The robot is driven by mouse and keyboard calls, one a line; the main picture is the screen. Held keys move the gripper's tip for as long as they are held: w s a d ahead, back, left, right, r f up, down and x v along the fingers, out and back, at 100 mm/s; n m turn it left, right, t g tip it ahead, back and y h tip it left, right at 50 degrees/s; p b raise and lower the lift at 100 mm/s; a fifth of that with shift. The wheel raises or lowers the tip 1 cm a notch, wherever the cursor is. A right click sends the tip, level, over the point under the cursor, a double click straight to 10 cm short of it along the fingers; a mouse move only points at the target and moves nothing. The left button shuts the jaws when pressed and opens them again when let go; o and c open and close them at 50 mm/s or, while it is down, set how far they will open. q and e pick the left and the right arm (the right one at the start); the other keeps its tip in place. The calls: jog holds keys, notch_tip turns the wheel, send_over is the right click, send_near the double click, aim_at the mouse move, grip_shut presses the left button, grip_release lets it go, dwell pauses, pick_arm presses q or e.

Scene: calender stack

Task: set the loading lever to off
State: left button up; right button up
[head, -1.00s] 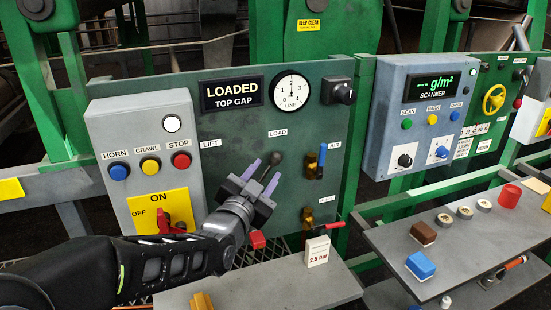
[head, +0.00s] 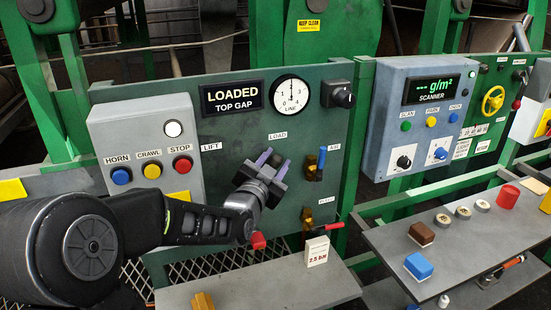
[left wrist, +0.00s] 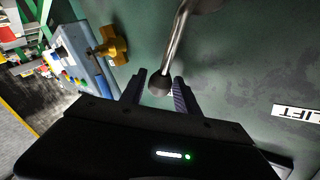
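The loading lever (left wrist: 182,38) is a metal rod with a dark round knob (left wrist: 160,85), standing out from the green panel (head: 232,215) below the LOAD label (head: 278,134). My left gripper (head: 273,160) is at the lever in the head view, where it hides most of it. In the left wrist view my left gripper (left wrist: 158,82) has its two fingers apart, one on each side of the knob. Whether either finger touches the knob is unclear. A LOADED TOP GAP display (head: 232,97) is lit above. My right gripper is not in view.
A grey box with HORN, CRAWL and STOP buttons (head: 182,165) is left of the lever. Right of it are a blue-handled AIR valve (head: 322,158) and a red-handled valve (head: 328,227). A shelf (head: 265,295) runs below the panel.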

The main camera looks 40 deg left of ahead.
pick_arm(q)
jog(key=shift+w, duration=0.15)
jog(key=shift+c, duration=0.5)
grip_shut()
dwell(0.9)
